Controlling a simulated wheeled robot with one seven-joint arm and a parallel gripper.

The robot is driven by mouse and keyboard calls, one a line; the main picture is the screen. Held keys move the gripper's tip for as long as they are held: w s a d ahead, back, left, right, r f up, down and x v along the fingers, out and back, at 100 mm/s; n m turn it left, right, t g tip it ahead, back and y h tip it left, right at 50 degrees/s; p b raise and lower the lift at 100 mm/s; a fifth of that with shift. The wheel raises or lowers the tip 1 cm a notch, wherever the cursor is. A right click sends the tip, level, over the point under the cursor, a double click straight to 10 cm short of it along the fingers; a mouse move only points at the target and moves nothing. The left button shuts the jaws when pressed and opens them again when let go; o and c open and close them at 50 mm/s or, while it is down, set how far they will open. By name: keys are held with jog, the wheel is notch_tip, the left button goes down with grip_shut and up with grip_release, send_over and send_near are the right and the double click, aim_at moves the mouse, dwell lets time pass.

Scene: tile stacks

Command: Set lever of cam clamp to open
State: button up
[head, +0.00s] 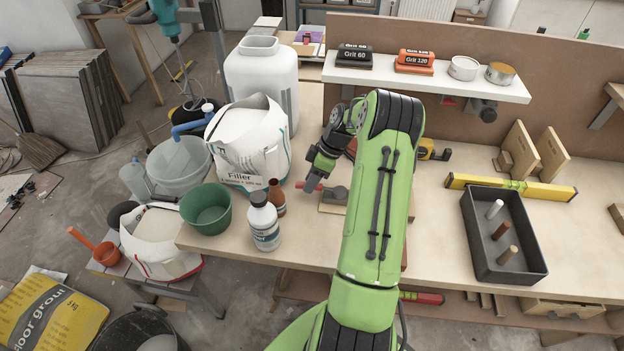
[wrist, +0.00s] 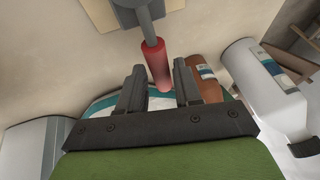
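The cam clamp (head: 339,194) is a grey fitting on a small wooden board on the workbench, partly hidden behind my arm in the head view. Its lever has a red handle (head: 309,187) that points left, away from the clamp body. In the wrist view the grey clamp body (wrist: 137,14) is at the top edge, and the red handle (wrist: 155,66) runs down from it, its lower end between my fingers. My gripper (wrist: 158,88) is open, one finger on each side of the handle with gaps showing. In the head view my gripper (head: 311,178) is just above the handle.
A brown bottle (head: 277,197) and a white bottle (head: 263,222) stand close left of the lever. A filler bag (head: 247,140) and a green bucket (head: 207,209) are farther left. A dark tray (head: 478,235) lies at right. The bench front beside the clamp is clear.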

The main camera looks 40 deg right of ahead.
grip_shut()
